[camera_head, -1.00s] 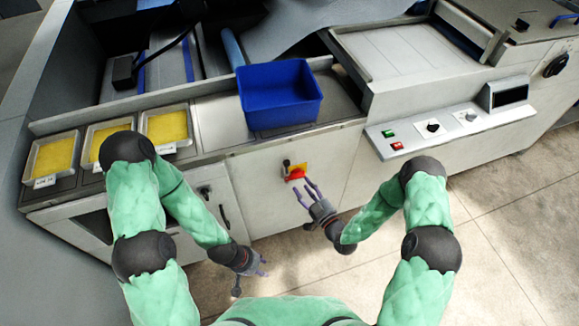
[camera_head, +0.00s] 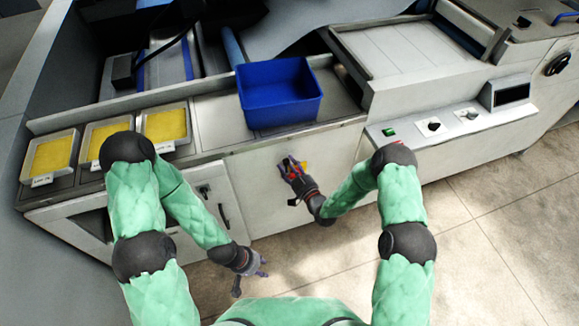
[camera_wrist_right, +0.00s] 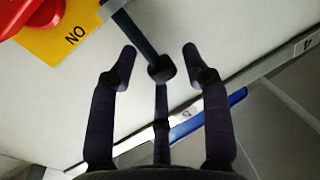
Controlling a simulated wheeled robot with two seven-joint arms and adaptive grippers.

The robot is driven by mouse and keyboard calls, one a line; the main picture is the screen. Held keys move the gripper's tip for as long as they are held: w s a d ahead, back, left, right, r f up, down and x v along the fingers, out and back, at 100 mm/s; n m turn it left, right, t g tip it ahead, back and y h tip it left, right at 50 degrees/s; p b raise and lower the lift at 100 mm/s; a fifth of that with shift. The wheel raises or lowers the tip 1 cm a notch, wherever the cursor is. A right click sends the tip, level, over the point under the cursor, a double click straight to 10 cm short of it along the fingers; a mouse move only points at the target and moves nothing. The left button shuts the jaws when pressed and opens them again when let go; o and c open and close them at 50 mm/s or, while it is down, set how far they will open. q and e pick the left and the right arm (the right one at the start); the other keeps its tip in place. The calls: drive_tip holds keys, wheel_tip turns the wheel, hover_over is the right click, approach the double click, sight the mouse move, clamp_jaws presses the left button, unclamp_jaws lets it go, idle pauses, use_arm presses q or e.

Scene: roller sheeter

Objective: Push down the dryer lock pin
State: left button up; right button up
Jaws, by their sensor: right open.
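A dark pin with a round black knob (camera_wrist_right: 161,69) sticks out from the light front panel in the right wrist view. I take it for the lock pin. Its knob lies between the fingers of my right gripper (camera_wrist_right: 160,50), which is open; I cannot tell whether a finger touches it. In the head view my right gripper (camera_head: 293,166) is at the front panel and largely hides the pin. My left gripper (camera_head: 254,278) hangs low at the bottom of the head view, open and empty, away from the pin.
A red switch (camera_wrist_right: 30,12) on a yellow plate (camera_wrist_right: 68,42) is close beside the pin. A blue bin (camera_head: 280,112) stands on the ledge above. Trays of yellow material (camera_head: 165,126) are at the left. A control panel with knobs (camera_head: 433,126) is at the right.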

clamp_jaws()
drive_tip(key=f+b, duration=0.2)
drive_tip(key=f, duration=0.1)
drive_tip(key=f+b, duration=0.2)
drive_tip(key=b, duration=0.1)
drive_tip(key=shift+s+f+b, duration=0.2)
drive_tip(key=shift+f+b, duration=0.1)
drive_tip(key=shift+f, duration=0.1)
drive_tip(key=shift+a, duration=0.1)
unclamp_jaws()
drive_tip(key=shift+f, duration=0.15)
